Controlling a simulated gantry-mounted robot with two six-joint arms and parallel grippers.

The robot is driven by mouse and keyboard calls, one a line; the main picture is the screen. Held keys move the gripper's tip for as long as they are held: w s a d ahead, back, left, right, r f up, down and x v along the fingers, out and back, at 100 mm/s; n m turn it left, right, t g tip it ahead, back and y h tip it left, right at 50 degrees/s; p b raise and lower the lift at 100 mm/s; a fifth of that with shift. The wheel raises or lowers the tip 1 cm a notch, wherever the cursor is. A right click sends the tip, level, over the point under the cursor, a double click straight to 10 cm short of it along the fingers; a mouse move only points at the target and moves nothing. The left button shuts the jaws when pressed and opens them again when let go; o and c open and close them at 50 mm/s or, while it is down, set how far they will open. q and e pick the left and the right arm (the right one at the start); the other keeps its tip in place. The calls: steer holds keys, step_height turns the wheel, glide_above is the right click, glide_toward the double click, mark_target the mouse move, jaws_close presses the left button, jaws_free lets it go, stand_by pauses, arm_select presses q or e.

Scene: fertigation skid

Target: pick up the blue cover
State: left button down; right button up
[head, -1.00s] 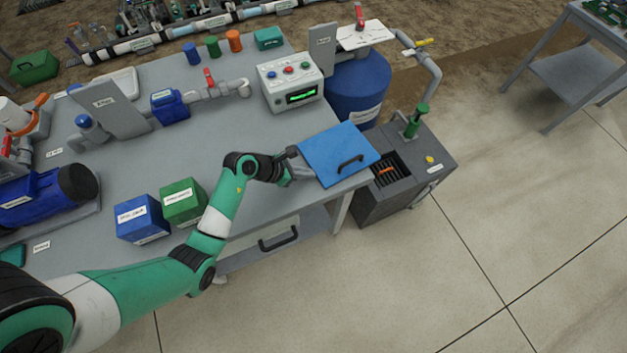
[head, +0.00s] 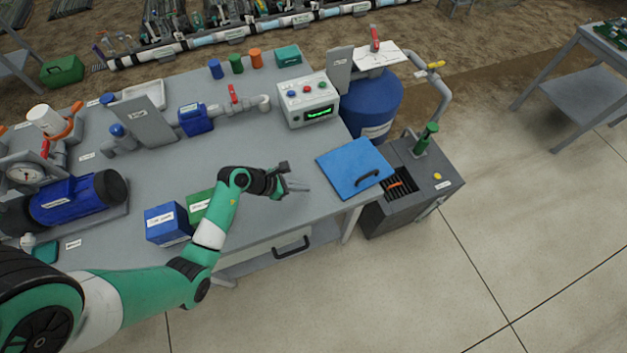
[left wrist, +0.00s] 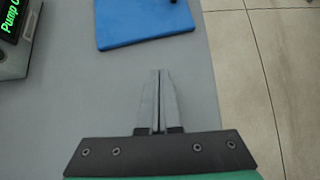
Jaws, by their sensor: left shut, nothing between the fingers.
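The blue cover (head: 349,163) is a flat square panel with a black handle (head: 367,178) near its front right edge. It lies on the grey bench top at the right end, close to the front right edge. My left gripper (head: 306,187) is to the left of the cover, with a gap between them, and its fingers point toward it. In the left wrist view the fingers (left wrist: 159,75) are together and empty, and part of the cover (left wrist: 145,20) shows ahead at the top. My right gripper is in neither view.
A control box (head: 308,102) with a green display stands behind the cover. A blue box (head: 167,224) and a green box (head: 200,204) stand left of my gripper. A dark grey unit (head: 413,190) with an open slot is right of the bench. Bench around the gripper is bare.

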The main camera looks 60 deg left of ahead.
arm_select(q)
steer(key=p+v, duration=0.1)
steer(key=v, duration=0.4)
steer(key=shift+w+r, duration=0.1)
steer(key=shift+w, duration=0.05)
steer(key=c, duration=0.8)
jaws_free()
steer(key=shift+d, duration=0.1)
